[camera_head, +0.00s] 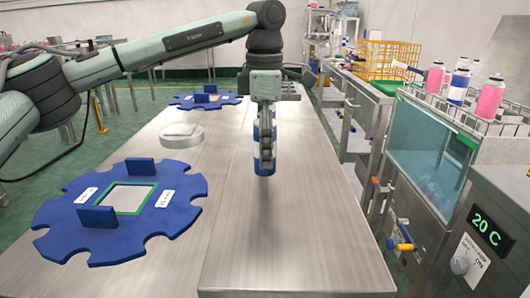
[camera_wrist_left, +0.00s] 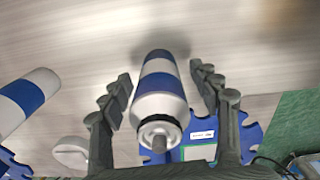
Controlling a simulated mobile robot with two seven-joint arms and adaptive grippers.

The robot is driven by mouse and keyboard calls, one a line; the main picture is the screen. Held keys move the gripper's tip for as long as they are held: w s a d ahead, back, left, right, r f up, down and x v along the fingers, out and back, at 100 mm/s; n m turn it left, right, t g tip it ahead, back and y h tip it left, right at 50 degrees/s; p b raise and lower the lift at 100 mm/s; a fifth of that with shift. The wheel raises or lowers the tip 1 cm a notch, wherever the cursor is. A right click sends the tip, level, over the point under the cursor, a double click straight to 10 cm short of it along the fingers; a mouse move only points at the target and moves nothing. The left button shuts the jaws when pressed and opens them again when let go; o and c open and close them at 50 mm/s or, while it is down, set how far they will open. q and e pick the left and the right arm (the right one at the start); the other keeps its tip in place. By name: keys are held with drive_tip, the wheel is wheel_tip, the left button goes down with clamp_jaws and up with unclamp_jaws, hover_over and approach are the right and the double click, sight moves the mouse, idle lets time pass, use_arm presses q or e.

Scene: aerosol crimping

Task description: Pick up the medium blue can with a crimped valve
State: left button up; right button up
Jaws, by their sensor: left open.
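A blue and white can (camera_wrist_left: 160,85) with a grey valve on top stands between the two open fingers of my left gripper (camera_wrist_left: 164,85) in the left wrist view. Gaps show on both sides of it. In the head view my left gripper (camera_head: 265,158) points down over the steel table and hides most of the can; its blue lower part (camera_head: 265,171) shows below the fingers. A second blue and white can (camera_wrist_left: 25,100) is at the left of the wrist view, outside the fingers. My right gripper is not in view.
A blue notched disc (camera_head: 60,212) lies on the table (camera_head: 290,250) at the left, with a white round piece (camera_head: 181,135) and another blue disc (camera_head: 205,98) farther back. A water tank (camera_head: 425,155) with cans above it stands at the right. The table's front is clear.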

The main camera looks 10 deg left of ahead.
use_arm(q)
drive_tip(key=c, duration=1.2)
drive_tip(key=shift+r, duration=0.1)
drive_tip(key=shift+c, duration=0.2)
